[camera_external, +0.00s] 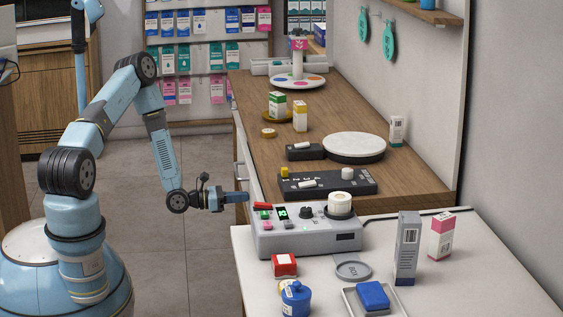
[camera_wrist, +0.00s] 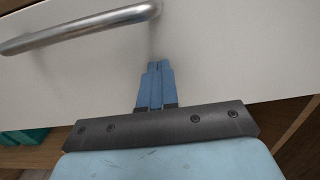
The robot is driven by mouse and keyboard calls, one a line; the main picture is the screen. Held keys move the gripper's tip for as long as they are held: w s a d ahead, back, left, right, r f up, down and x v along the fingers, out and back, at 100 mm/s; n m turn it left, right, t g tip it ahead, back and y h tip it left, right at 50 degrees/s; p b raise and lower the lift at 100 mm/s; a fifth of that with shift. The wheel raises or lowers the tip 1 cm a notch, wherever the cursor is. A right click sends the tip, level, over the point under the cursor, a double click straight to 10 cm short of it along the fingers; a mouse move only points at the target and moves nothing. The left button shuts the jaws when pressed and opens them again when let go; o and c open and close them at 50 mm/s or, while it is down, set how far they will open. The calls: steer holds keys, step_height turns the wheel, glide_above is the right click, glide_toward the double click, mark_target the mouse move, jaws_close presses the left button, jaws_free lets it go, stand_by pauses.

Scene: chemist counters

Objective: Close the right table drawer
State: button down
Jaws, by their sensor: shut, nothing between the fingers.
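The drawer front is a plain white panel (camera_wrist: 215,55) that fills the upper part of the wrist view. Its bar-shaped metal handle (camera_wrist: 80,28) runs across the upper left. In the external view the drawer's white front (camera_external: 243,147) shows edge-on at the left side of the wooden counter, with its handle (camera_external: 239,172) on it. How far the drawer stands out is hard to tell. My gripper (camera_wrist: 158,66) is shut and empty, its blue fingertips pointing at the white panel, below the handle. In the external view my gripper (camera_external: 246,197) is at the drawer front; contact cannot be made out.
A white worktop (camera_external: 330,275) stands at the near right, carrying a grey device (camera_external: 300,240), boxes and a blue jar (camera_external: 296,299). Teal items (camera_wrist: 25,136) show below the panel at left in the wrist view. The tiled floor (camera_external: 205,225) left of the counter is clear.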

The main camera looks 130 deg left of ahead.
steer(key=shift+w, duration=0.1)
steer(key=x, duration=0.4)
steer(key=shift+w+a, duration=0.2)
steer(key=shift+w+a+r, duration=0.15)
stand_by(0.3)
steer(key=shift+r, duration=0.1)
steer(key=v, duration=1.4)
steer(key=shift+s+d+f, duration=0.25)
